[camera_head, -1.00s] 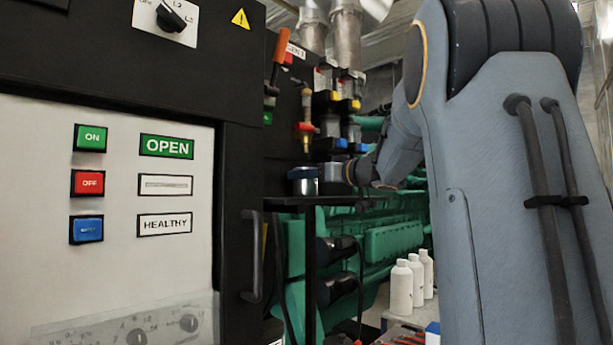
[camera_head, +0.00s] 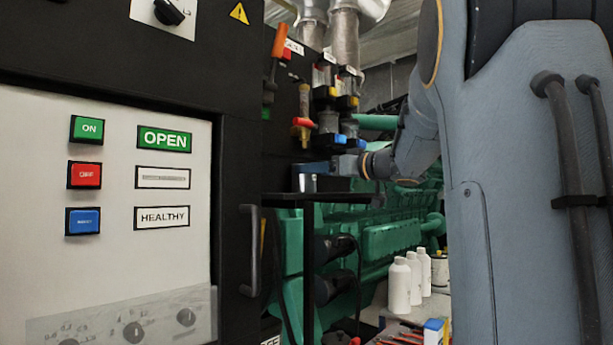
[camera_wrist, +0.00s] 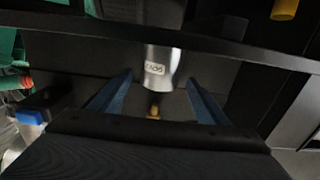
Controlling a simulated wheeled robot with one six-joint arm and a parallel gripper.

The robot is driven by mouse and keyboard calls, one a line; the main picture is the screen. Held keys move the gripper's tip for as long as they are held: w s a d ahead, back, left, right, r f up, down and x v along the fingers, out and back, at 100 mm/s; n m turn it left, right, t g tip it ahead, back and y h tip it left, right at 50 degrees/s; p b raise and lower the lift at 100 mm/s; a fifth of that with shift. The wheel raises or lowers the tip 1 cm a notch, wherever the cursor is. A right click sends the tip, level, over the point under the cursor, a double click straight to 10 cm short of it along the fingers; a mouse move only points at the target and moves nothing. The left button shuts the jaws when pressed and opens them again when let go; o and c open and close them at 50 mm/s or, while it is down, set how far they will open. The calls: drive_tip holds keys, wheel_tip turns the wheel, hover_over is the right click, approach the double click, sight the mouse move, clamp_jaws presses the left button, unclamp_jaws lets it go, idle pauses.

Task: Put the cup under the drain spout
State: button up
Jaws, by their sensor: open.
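The cup (camera_head: 307,183) is a small silver cylinder on a narrow black shelf (camera_head: 285,200) in the head view, partly hidden by my gripper. In the wrist view a silver cylinder with a small label, which looks like the cup (camera_wrist: 160,62), stands between my fingers. My gripper (camera_head: 322,168) is at the cup's height, its blue fingers overlapping the cup in the picture. In the wrist view my gripper (camera_wrist: 158,84) is open, with a finger on each side; contact cannot be told. A brass valve with a red handle (camera_head: 303,122), likely the drain spout, hangs above the cup.
A black cabinet with a white panel (camera_head: 105,240) and a door handle (camera_head: 250,250) stands at left. A green engine (camera_head: 390,240) lies behind the shelf. White bottles (camera_head: 400,285) stand at lower right. A dark bar (camera_wrist: 225,48) crosses the wrist view.

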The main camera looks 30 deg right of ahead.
drive_tip(key=b+v, duration=0.1)
drive_tip(key=v, duration=0.6)
idle(0.4)
